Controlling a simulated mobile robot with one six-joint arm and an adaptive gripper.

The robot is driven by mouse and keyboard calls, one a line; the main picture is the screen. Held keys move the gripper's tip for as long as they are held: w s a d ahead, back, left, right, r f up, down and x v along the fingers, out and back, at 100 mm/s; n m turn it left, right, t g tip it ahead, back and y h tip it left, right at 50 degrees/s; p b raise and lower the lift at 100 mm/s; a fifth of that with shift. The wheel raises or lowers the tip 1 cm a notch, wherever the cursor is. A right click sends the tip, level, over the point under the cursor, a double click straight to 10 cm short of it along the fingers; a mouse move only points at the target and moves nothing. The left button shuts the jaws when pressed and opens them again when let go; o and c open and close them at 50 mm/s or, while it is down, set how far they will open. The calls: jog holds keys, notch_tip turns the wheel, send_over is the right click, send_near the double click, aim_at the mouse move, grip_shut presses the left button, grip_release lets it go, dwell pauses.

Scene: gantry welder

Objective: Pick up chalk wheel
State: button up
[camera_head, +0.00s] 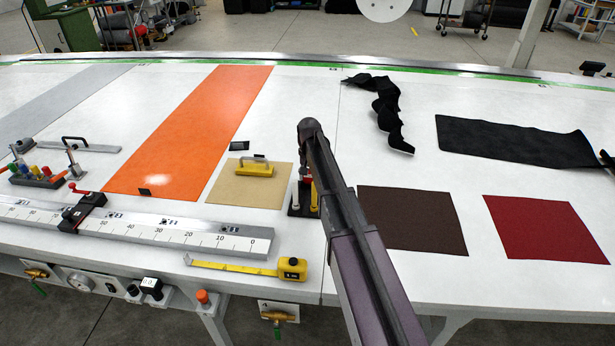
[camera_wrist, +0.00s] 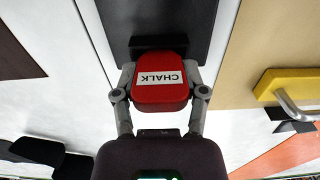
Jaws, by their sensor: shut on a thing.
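The chalk wheel (camera_wrist: 160,94) is a red rounded body with a white label reading CHALK, upside down in the wrist view. My gripper (camera_wrist: 161,76) is shut on it, with one grey finger against each side. A dark grey plate (camera_wrist: 185,20) lies behind it, with a black block at the chalk wheel's far edge. I cannot tell whether the chalk wheel touches the plate. In the head view my arm hides the gripper and most of this spot. A small black holder (camera_head: 296,208) with a yellow upright piece shows beside the arm.
A yellow handled block (camera_head: 254,169) sits on a tan sheet (camera_head: 238,193) left of my arm. A yellow tape measure (camera_head: 291,268) lies near the front edge. Brown (camera_head: 410,220) and red (camera_head: 545,229) sheets lie to the right. White table is bare between them.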

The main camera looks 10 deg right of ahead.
jog(key=shift+r+p, duration=4.75)
jog(key=shift+r, duration=0.15)
jog(key=shift+f, duration=0.15)
notch_tip(320, 180, down, 3)
jog(key=b, duration=0.2)
jog(key=shift+r+b, duration=0.2)
jog(key=shift+b, duration=0.2)
jog(key=shift+d+r, duration=0.1)
jog(key=shift+d, duration=0.05)
